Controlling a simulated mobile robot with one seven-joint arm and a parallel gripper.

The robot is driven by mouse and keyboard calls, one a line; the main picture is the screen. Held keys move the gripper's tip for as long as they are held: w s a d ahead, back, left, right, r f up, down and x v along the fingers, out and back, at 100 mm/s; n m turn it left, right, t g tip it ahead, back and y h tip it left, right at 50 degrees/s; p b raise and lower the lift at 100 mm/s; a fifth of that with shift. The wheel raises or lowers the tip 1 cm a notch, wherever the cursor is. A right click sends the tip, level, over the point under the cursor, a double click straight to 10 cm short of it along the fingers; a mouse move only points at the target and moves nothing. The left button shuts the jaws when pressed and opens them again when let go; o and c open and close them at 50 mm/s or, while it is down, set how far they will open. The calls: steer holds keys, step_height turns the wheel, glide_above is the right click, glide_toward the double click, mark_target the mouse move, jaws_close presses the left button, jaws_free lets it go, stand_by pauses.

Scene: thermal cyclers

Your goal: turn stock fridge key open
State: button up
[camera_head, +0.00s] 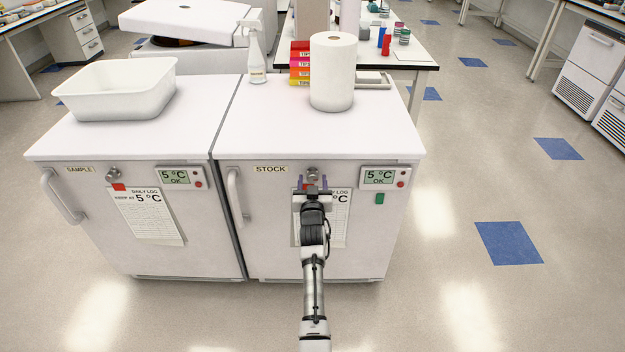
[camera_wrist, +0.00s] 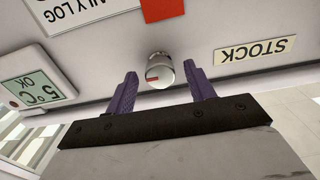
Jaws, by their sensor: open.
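The stock fridge (camera_head: 265,215) stands at the right of two white fridges, its door shut flush. Its STOCK label (camera_head: 270,169) also shows upside down in the wrist view (camera_wrist: 255,50). The round metal key lock (camera_wrist: 160,72) has a small red mark on its face; in the head view the lock (camera_head: 313,172) is partly hidden by my gripper. My gripper (camera_head: 312,183) is at the door front by the lock. In the wrist view its purple fingers are apart, one on each side of the lock, with visible gaps and nothing held.
A paper log (camera_head: 338,225) hangs behind my gripper. A 5 °C display (camera_head: 378,177) is right of the lock, the door handle (camera_head: 236,195) left. The sample fridge (camera_head: 90,200) adjoins on the left. A paper roll (camera_head: 333,72) and spray bottle (camera_head: 255,60) stand on top. Floor at right is clear.

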steer(key=shift+w, duration=0.4)
steer(key=c, duration=1)
